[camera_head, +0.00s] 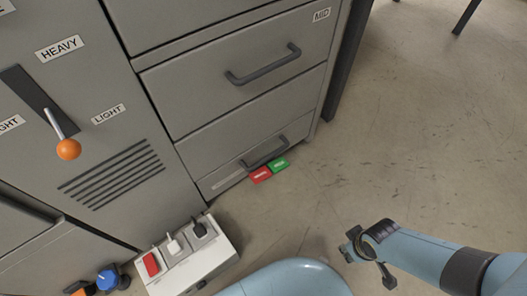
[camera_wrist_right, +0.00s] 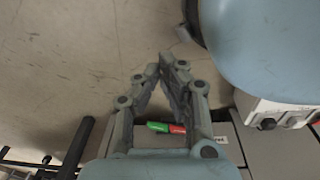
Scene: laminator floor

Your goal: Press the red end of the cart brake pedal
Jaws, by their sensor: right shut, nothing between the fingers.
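The cart brake pedal has a red end (camera_head: 261,175) on the left and a green end (camera_head: 280,164) on the right. It sits low at the foot of the grey drawer cabinet, just above the floor. In the right wrist view the red end (camera_wrist_right: 177,129) and green end (camera_wrist_right: 157,127) show between the finger linkages, the red end partly covered by one finger. My right gripper (camera_wrist_right: 166,68) is shut and empty, its fingertips together. In the head view it is to the right of and below the pedal, apart from it. My left gripper is not in view.
The drawer cabinet (camera_head: 240,95) has dark handles. An orange-knobbed lever (camera_head: 68,149) is at left. A white switch box (camera_head: 190,262) with a red rocker and plugs stands below it, beside blue and orange knobs. The floor (camera_head: 420,120) to the right is clear.

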